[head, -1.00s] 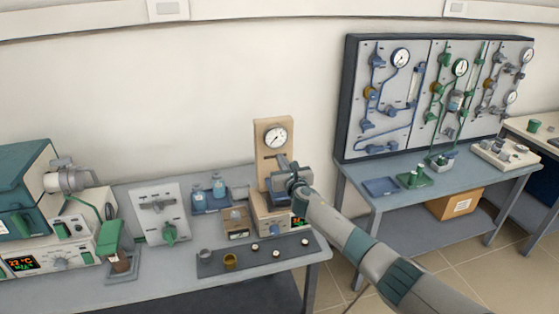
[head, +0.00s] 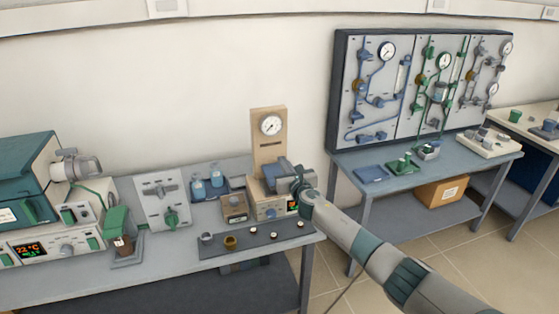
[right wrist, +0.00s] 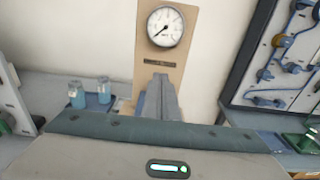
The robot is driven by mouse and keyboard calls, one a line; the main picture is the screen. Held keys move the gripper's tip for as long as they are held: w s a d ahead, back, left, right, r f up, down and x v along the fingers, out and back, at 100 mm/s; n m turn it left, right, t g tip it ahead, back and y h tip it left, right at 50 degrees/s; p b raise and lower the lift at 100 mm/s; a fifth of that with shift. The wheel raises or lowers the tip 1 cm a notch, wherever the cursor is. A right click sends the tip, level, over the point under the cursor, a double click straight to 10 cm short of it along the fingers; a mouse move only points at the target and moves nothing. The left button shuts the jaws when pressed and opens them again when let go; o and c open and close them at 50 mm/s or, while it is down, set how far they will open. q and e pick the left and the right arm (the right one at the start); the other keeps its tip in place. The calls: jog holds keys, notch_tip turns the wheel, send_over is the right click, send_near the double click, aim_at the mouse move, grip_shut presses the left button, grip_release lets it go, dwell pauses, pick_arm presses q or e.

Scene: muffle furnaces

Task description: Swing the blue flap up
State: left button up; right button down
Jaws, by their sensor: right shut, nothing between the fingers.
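A beige device (head: 270,208) with a tall back board and a round dial (head: 270,125) stands near the right end of the left bench. A blue-grey piece (head: 271,177), which looks like the blue flap, shows on the device below the dial, partly covered by my right gripper. My right gripper (head: 284,168) is shut and empty, in front of the board at the flap's height. In the right wrist view its closed fingers (right wrist: 160,82) point at the board below the dial (right wrist: 165,27). I cannot tell whether they touch the flap. My left gripper is not in view.
A dark strip (head: 215,250) with small cups and knobs lies in front of the device. Blue bottles (head: 198,188) stand to its left, beside a white panel (head: 150,190). A gauge panel (head: 400,120) stands behind the right bench.

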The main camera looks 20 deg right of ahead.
jog(key=s+a+f+m+g+h, duration=0.1)
jog(key=s+f+m+g, duration=0.1)
jog(key=s+f+m, duration=0.65)
jog(key=s+a+f+m+g+h, duration=0.15)
jog(key=s+f+m, duration=0.35)
jog(key=s, duration=0.6)
jog(key=s+a+f+m+g, duration=0.1)
jog(key=s+f+m+g, duration=0.2)
jog(key=s+f+m, duration=0.45)
jog(key=s+m+g+y, duration=0.2)
jog(key=s+m+g, duration=0.85)
jog(key=s, duration=2.85)
notch_tip(320, 180, down, 30)
jog(key=s+r+m+t+b, duration=0.1)
jog(key=s+m+t+b, duration=0.1)
jog(key=m, duration=0.1)
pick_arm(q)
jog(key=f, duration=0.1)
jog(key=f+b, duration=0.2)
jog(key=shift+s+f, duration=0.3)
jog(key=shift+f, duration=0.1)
pick_arm(e)
jog(key=s+d+f+g, duration=0.1)
jog(key=s+d+f, duration=0.2)
jog(key=s+f, duration=1.5)
notch_tip(320, 180, down, 3)
jog(key=shift+r+g, duration=0.1)
jog(key=shift+g, duration=0.2)
